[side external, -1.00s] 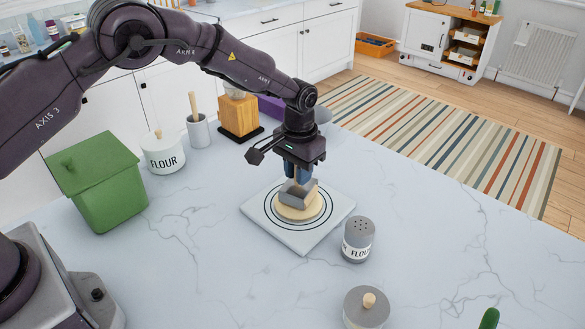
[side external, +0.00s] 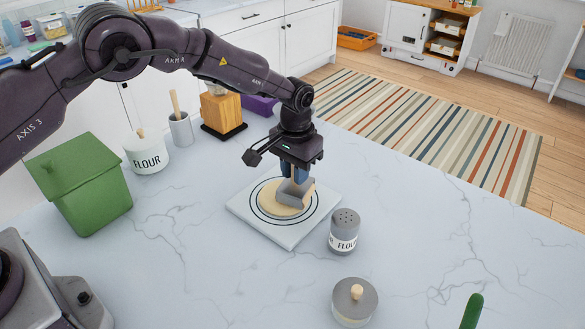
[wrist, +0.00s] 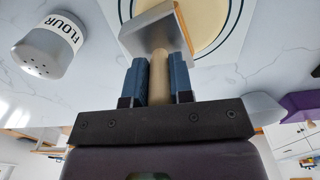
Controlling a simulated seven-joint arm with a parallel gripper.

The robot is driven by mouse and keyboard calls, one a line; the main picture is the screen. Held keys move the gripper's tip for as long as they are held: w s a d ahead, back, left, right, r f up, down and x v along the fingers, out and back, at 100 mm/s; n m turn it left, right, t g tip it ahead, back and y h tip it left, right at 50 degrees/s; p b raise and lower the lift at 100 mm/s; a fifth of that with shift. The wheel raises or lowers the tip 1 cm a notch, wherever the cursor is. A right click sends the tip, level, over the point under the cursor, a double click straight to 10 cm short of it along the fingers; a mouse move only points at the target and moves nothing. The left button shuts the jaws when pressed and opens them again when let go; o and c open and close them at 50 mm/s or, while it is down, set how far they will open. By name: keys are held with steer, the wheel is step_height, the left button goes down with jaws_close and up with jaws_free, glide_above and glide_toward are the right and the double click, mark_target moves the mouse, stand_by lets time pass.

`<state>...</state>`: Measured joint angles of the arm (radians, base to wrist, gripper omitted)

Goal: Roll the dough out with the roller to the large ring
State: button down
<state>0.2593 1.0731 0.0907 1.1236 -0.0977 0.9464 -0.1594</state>
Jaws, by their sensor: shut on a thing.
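The dough (side external: 278,197) is a flat, pale round disc on a white square board (side external: 243,212). A dark large ring on the board shows around the dough, with a narrow white gap in the visible part. The dough also shows in the wrist view (wrist: 203,18). My gripper (side external: 293,178) is above the dough's right part. Its blue fingers, also seen in the wrist view (wrist: 159,70), are shut on the roller's wooden handle. The roller (side external: 295,194) has a grey angled metal part, which shows in the wrist view (wrist: 152,33). It appears to touch the dough; the exact contact is hidden.
A flour shaker (side external: 344,233) stands close to the board's right corner. A grey-lidded pot (side external: 355,298) is nearer the front. A green bin (side external: 85,185), flour jar (side external: 147,155), utensil cup (side external: 181,130) and wooden block (side external: 222,110) stand left and behind.

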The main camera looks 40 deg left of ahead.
mark_target(272, 190)
steer(key=shift+s+a, duration=0.2)
steer(key=shift+a, duration=0.5)
steer(key=shift+s+a, duration=0.2)
steer(key=shift+a, duration=0.55)
steer(key=shift+a+f, duration=0.1)
steer(key=shift+a, duration=0.25)
steer(key=shift+s+a+f, duration=0.1)
steer(key=shift+s+a, duration=0.1)
steer(key=shift+a, duration=0.3)
steer(key=shift+s+a+f, duration=0.1)
steer(key=shift+s+a, duration=0.05)
steer(key=shift+a, duration=0.3)
steer(key=shift+w+d+r, duration=0.15)
steer(key=shift+w+d, duration=0.05)
steer(key=shift+d, duration=0.5)
